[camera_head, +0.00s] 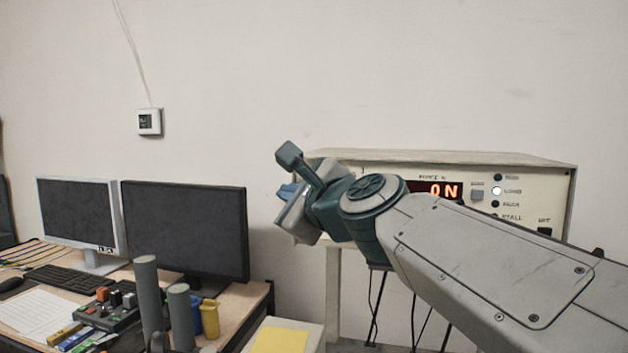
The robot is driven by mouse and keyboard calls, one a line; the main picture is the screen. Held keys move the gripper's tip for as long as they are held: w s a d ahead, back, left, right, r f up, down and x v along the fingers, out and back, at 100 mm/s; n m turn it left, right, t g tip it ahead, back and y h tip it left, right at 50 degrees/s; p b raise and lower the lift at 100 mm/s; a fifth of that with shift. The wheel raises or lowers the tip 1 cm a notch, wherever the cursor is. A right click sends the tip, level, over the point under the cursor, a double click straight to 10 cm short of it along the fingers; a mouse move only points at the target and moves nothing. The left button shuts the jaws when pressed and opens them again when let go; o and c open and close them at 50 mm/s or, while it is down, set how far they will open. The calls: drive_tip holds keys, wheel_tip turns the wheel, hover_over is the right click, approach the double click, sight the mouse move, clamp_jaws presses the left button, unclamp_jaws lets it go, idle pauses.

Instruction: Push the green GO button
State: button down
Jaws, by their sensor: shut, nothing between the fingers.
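I cannot make out a green GO button in this view. A large pale instrument box (449,166) stands against the wall at the right, with a red display (445,191) that seems to read "0 N". My arm crosses in front of it and hides much of its front face. My gripper (291,200) is at the arm's far end, in front of the box's left end. It is shut and looks empty, seen from behind, with its fingertips mostly hidden. I cannot tell whether it touches the box.
A desk at the left holds two dark monitors (185,231), a keyboard (70,279), a small control box (108,307) with coloured knobs, and a yellow cup (210,318). A pale surface with a yellow sheet (280,341) is at bottom centre.

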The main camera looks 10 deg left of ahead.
drive_tip(key=shift+d, duration=0.15)
drive_tip(key=b, duration=0.2)
approach(297, 180)
drive_tip(key=shift+w+a+f, duration=0.1)
drive_tip(key=shift+w+a, duration=0.45)
drive_tip(key=shift+a, duration=0.25)
drive_tip(key=shift+w+a+f, duration=0.1)
drive_tip(key=shift+w+a, duration=0.5)
drive_tip(key=shift+a, duration=0.15)
drive_tip(key=shift+w, duration=0.15)
idle(1.0)
drive_tip(key=shift+w, duration=0.3)
drive_tip(key=shift+w+d, duration=0.1)
drive_tip(key=shift+w, duration=0.25)
idle(0.6)
drive_tip(key=shift+s, duration=0.8)
